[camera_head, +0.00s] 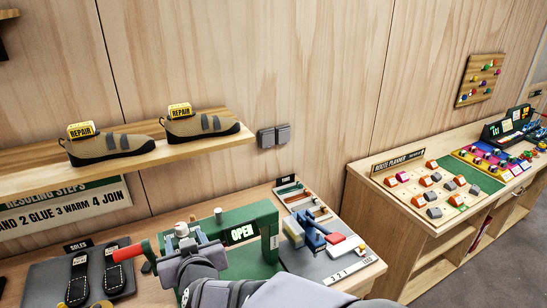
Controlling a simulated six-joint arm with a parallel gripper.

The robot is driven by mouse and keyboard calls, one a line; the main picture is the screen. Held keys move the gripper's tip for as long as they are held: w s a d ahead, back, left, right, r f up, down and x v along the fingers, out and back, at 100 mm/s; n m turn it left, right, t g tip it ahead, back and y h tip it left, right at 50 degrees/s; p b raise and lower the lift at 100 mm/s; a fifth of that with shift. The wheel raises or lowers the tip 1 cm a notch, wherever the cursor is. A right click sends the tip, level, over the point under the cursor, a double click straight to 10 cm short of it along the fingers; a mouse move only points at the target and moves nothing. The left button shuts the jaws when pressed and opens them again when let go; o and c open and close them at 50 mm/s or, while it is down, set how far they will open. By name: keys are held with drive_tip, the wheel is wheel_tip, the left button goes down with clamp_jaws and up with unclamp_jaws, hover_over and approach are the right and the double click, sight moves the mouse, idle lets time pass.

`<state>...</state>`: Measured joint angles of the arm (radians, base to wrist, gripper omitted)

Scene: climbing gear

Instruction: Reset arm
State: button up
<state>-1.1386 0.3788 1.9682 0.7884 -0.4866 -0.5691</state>
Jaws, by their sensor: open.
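My arm enters from the bottom centre, and its grey end with my gripper (183,268) is over the front of the workbench, in front of a green press-like station (262,215) with an "OPEN" sign (242,233). My gripper is open; its fingertips are hard to make out, and I see nothing held. A lever with a red handle (131,252) sticks out left, just above my gripper. My arm hides part of the station's base and the bench front.
Left on the bench, dark soles (80,276) lie on a grey mat. Right of the station, a blue tool (308,233) stands on a grey numbered board (338,262). Two tan shoes (112,145) with yellow "REPAIR" tags sit on a wall shelf (30,160). A route planner board (425,186) lies on the right counter.

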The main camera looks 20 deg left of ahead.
drive_tip(key=s+d+f+g+h, duration=0.2)
drive_tip(key=s+f+g, duration=0.4)
drive_tip(key=s+f, duration=0.4)
drive_tip(key=s+d+f+n+g+h, duration=0.1)
drive_tip(key=s+d+f+g+h, duration=0.1)
drive_tip(key=s+d+f, duration=0.3)
drive_tip(key=s+d+f+g+h, duration=0.2)
drive_tip(key=s+d+f, duration=0.1)
drive_tip(key=d, duration=0.4)
drive_tip(key=w+d+r+m+h, duration=0.1)
drive_tip(key=w+d+m, duration=0.1)
drive_tip(key=d, duration=1)
drive_tip(key=w+d+r+m+h, duration=0.1)
drive_tip(key=w+d+m, duration=0.2)
drive_tip(key=d, duration=0.9)
drive_tip(key=w+d+r+m+h, duration=0.1)
drive_tip(key=d+m, duration=0.3)
drive_tip(key=d, duration=0.9)
drive_tip(key=shift+w+r+m, duration=0.4)
drive_tip(key=shift+w+r, duration=0.05)
drive_tip(key=shift+w, duration=0.2)
